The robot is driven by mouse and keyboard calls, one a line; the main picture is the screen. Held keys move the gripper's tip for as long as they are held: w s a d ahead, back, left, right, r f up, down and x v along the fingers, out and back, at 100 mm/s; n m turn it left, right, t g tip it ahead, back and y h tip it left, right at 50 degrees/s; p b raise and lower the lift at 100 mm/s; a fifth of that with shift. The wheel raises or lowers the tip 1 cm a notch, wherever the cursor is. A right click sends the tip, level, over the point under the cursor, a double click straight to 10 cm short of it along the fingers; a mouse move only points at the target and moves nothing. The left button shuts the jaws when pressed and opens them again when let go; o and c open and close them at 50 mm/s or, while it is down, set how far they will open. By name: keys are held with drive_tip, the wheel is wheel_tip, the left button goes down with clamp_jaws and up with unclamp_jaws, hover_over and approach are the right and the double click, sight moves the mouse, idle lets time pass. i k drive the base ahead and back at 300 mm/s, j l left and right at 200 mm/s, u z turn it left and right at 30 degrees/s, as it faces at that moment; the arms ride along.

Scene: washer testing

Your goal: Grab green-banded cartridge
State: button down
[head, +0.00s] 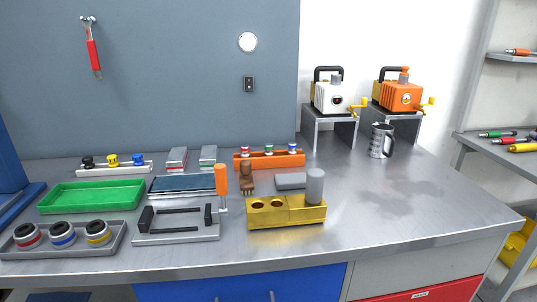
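A small white cartridge with a green band (268,150) stands upright in the middle of an orange rack (270,161) towards the back of the workbench. A red-banded one (245,151) stands to its left and a blue-banded one (292,148) to its right in the same rack. The lower parts of all three are hidden in the rack. My gripper is not in view.
In front of the rack are a brown brush (246,178), a grey block (290,181) and a yellow holder (267,220) with a grey cylinder (315,187). A clamp fixture with an orange handle (221,178) stands front left. The bench's right side is clear up to a metal jug (380,142).

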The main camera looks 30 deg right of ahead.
sight(268, 147)
drive_tip(key=k+l+z, duration=0.1)
drive_tip(key=l, duration=0.3)
drive_tip(key=k+l, duration=0.15)
drive_tip(key=l, duration=0.3)
drive_tip(key=k+l+z, duration=0.15)
drive_tip(key=l, duration=0.25)
drive_tip(key=k+l+z, duration=0.1)
drive_tip(key=l, duration=0.35)
drive_tip(key=l+z, duration=0.1)
drive_tip(key=l, duration=0.35)
drive_tip(key=l+z, duration=0.15)
drive_tip(key=l, duration=0.7)
drive_tip(key=i+j, duration=0.15)
drive_tip(key=i, duration=0.65)
